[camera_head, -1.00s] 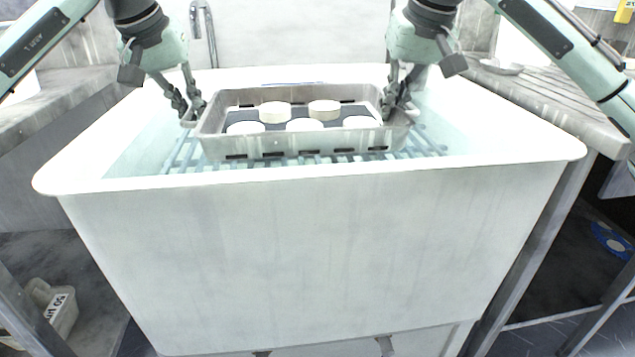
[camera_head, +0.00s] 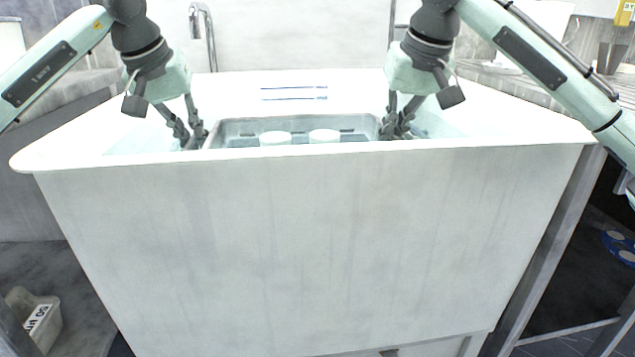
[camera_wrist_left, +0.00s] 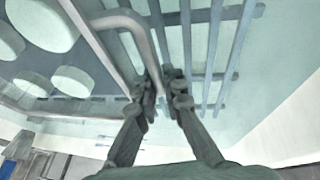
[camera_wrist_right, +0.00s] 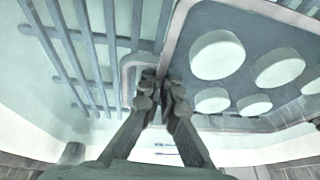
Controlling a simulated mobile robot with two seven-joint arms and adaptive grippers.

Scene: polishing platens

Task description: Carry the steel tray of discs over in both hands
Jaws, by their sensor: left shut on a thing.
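The steel tray (camera_head: 240,128) sits low inside the white sink, and the sink's front wall hides its near part in the head view. Two pale round discs (camera_head: 275,138) show in it. In the left wrist view several discs (camera_wrist_left: 45,22) lie on a dark liner. My left gripper (camera_head: 190,140) is at the tray's left end, shut on its bent-rod handle (camera_wrist_left: 136,22). My right gripper (camera_head: 393,132) is at the right end. In the right wrist view its fingers (camera_wrist_right: 160,92) close around the other handle (camera_wrist_right: 128,72).
The white sink (camera_head: 300,215) has a high front wall between me and the tray. A rack of bars (camera_wrist_right: 88,50) lies beneath the tray. A tap (camera_head: 203,35) stands behind at the left. Worktops flank both sides; a labelled bin (camera_head: 38,318) is low at left.

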